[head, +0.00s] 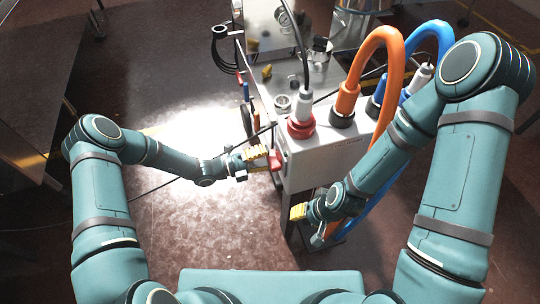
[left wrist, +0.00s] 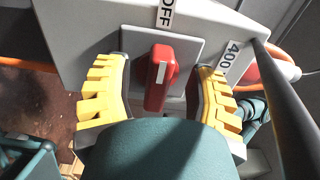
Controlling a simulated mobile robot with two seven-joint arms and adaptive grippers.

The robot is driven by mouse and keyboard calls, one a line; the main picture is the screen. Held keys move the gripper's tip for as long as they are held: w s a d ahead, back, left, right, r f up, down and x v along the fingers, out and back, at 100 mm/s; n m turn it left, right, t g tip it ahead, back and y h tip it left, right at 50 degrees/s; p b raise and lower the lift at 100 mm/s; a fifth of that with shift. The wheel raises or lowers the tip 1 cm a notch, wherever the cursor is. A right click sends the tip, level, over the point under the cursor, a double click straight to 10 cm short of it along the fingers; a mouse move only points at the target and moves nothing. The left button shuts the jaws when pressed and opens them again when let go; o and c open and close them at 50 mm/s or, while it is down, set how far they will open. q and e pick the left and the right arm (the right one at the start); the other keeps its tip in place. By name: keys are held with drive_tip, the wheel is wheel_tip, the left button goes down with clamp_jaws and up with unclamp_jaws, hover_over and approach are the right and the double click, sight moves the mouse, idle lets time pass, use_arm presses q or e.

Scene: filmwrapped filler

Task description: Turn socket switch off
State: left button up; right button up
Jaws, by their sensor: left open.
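The red socket switch (left wrist: 158,78) is a handle with a white mark on a grey plate (left wrist: 185,52). In the left wrist view it stands nearly upright, below an "OFF" label (left wrist: 166,13). My left gripper (left wrist: 157,98) is open, with one yellow finger on each side of the handle and a gap to both. In the head view the left gripper (head: 262,153) is at the left face of the grey socket box (head: 325,160), by the red switch (head: 277,164). My right gripper (head: 298,212) is low in front of the box; its opening is unclear.
A red plug (head: 301,125) with a black cable sits on the box top. Thick orange (head: 375,45) and blue (head: 425,32) cables arch beside my right arm. A dark table (head: 40,70) stands at the left. The floor left of the box is mostly clear.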

use_arm(q)
drive_tip(key=v, duration=1)
drive_tip(key=shift+d, duration=0.1)
drive_tip(key=s+d+f+n+g+y, duration=0.1)
drive_tip(key=s+n+y, duration=0.5)
drive_tip(key=n, duration=1.1)
drive_tip(key=s+d+n+g+y, duration=0.1)
drive_tip(key=s+n+g+y, duration=0.2)
drive_tip(key=s+n+y, duration=0.4)
drive_tip(key=s+n, duration=0.3)
drive_tip(key=n, duration=0.6)
drive_tip(key=shift+f+n, duration=0.35)
drive_tip(key=shift+n, duration=0.05)
